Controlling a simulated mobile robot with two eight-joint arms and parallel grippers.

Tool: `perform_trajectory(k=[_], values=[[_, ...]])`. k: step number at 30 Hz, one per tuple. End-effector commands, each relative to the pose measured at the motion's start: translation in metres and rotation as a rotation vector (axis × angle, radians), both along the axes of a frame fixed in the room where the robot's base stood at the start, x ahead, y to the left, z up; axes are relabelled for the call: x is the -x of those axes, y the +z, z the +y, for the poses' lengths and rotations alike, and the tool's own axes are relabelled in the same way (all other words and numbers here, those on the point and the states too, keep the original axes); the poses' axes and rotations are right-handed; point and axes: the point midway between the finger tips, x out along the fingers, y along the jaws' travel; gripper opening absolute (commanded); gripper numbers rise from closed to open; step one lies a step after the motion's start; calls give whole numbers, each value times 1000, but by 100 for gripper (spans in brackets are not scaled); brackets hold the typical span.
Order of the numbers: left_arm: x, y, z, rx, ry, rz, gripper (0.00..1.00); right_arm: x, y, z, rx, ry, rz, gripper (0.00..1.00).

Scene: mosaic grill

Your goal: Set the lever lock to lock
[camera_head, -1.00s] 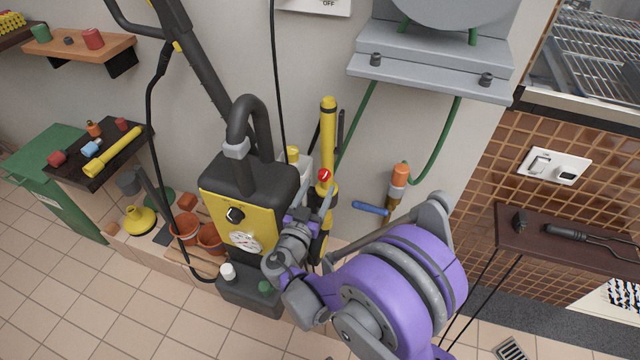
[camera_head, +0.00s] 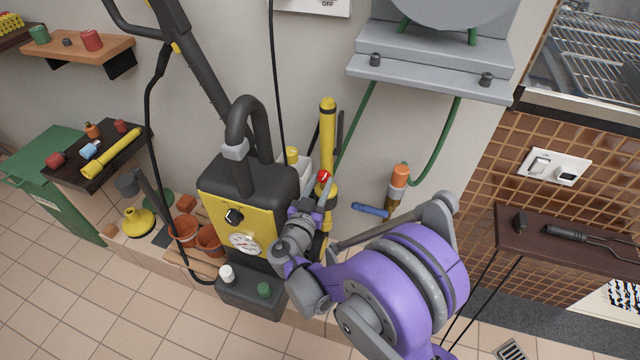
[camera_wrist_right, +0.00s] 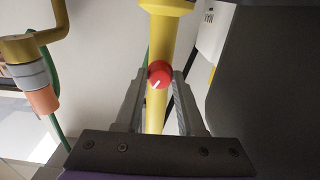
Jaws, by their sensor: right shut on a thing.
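A red round knob (camera_head: 324,175) with a white pointer line sits on an upright yellow lance (camera_head: 328,125) beside the black and yellow pressure washer (camera_head: 240,205). It looks like the lever lock; I see no readable lock marking. In the right wrist view the knob (camera_wrist_right: 160,75) lies between the fingertips, its white line slanting down and left. My right gripper (camera_wrist_right: 160,80) is shut on the red knob, a finger on each side. In the head view the gripper (camera_head: 323,184) reaches it from below. My left gripper is not in view.
A tap with an orange connector (camera_head: 399,175) and blue handle (camera_head: 370,209) is on the wall right of the lance. A grey shelf (camera_head: 430,80) hangs above. The washer body stands close on the left, and a dark shelf (camera_head: 570,240) juts out at right.

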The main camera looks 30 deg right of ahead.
Motion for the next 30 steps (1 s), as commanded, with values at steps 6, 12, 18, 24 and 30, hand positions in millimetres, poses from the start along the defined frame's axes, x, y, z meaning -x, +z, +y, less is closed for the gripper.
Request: perform_trajectory(k=[6, 12, 18, 24, 30], values=[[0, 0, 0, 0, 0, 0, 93, 0, 0, 0, 3, 0, 5, 0], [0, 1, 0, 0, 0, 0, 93, 0, 0, 0, 40, 0, 49, 0], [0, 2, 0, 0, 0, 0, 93, 1, 0, 0, 124, 0, 147, 0], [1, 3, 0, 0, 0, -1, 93, 1, 0, 0, 241, 0, 285, 0], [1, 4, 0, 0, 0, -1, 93, 1, 0, 0, 365, 0, 430, 0]])
